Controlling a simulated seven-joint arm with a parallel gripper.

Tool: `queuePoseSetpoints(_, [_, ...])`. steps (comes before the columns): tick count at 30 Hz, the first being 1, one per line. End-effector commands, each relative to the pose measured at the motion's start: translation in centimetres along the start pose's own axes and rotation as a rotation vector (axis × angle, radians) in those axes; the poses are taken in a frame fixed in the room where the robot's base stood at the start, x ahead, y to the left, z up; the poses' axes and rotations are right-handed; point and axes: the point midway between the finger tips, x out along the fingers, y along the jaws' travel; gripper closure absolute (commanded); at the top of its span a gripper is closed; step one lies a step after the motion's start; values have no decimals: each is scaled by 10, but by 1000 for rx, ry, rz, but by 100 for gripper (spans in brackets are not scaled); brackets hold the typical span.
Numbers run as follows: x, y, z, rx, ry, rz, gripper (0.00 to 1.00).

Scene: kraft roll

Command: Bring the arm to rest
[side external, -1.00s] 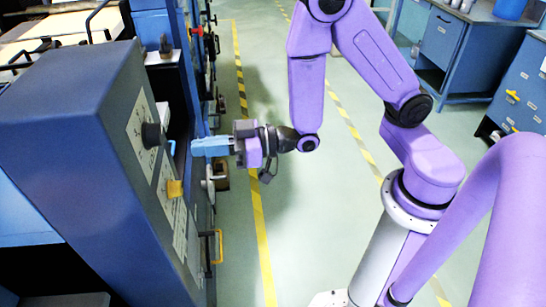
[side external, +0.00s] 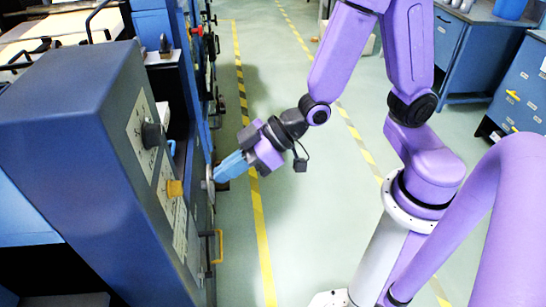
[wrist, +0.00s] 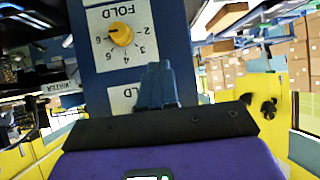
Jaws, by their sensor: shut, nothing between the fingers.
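My gripper (side external: 218,175) has blue fingers that are shut with nothing between them. In the side external view it tilts down and left beside the machine's blue control cabinet (side external: 60,115). Its tips overlap a silver round part (side external: 209,186) on the machine's side; I cannot tell whether they touch. In the wrist view my shut fingers (wrist: 157,72) stand in front of a panel with a yellow dial (wrist: 120,34) marked FOLD and numbers. The arm is bent, its wrist hanging over the floor.
The cabinet face carries a black knob (side external: 151,134) and a yellow knob (side external: 174,188). A yellow handle (side external: 219,246) sticks out lower down. Green floor (side external: 310,225) with a yellow line (side external: 262,235) lies open right of the machine. Blue drawer cabinets (side external: 515,85) stand at the right.

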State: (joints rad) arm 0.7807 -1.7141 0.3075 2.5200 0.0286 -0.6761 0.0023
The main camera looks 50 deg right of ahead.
Motion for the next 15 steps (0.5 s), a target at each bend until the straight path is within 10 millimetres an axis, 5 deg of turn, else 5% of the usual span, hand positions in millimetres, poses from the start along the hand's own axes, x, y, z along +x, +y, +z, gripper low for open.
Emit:
queuePoseSetpoints(8, [-47, -21, 29, -44, -308, -49, 100])
queuePoseSetpoints(15, [-107, -31, 58, -96, -579, -77, 100])
